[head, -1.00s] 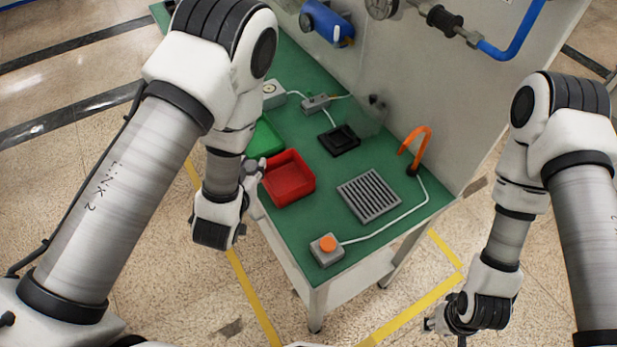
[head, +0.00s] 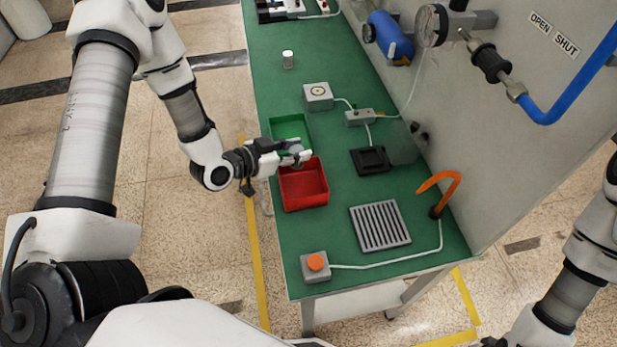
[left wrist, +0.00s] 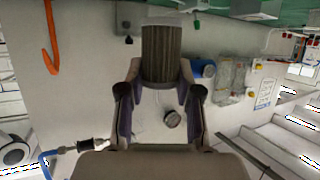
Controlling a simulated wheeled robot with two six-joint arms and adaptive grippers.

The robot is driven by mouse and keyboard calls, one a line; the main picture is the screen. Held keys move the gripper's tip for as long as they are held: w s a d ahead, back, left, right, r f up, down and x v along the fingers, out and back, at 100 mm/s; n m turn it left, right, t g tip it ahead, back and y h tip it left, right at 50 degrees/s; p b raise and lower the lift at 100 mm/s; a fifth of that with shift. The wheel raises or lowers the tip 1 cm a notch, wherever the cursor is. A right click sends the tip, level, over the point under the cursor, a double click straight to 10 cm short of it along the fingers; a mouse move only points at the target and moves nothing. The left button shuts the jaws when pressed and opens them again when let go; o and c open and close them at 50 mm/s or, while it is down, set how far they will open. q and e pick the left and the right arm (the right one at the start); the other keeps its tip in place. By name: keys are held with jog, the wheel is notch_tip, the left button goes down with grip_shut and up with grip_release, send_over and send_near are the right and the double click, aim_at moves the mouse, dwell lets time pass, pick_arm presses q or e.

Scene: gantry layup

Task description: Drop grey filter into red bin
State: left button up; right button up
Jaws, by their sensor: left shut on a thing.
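The grey filter (left wrist: 162,55), a ribbed cylinder, is held between the fingers of my left gripper (left wrist: 160,85) in the left wrist view. In the head view, my left gripper (head: 301,154) is above the border between the green bin and the red bin (head: 306,204), near the red bin's far rim. The filter shows only as a small grey patch (head: 294,147) between the fingers there. The red bin looks empty. My right gripper (head: 492,342) is mostly cut off at the bottom edge, so its fingers are hidden.
The green bin (head: 288,123) adjoins the red bin. On the green table are a grey slotted tray (head: 380,226), a black tray (head: 371,160), an orange-button box (head: 315,266), an orange hook (head: 447,178) and a small white-topped jar (head: 288,59). A grey panel with pipes and a gauge stands right.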

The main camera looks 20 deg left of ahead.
aim_at(295, 166)
pick_arm(q)
notch_tip(295, 166, down, 6)
jog(key=b, duration=0.4)
jog(key=shift+w+f+b, duration=0.1)
jog(key=shift+b, duration=0.25)
jog(key=shift+a, duration=0.15)
jog(key=o, duration=1.1)
jog(key=v, duration=0.7)
jog(key=shift+s+r, duration=0.2)
jog(key=shift+s, duration=0.1)
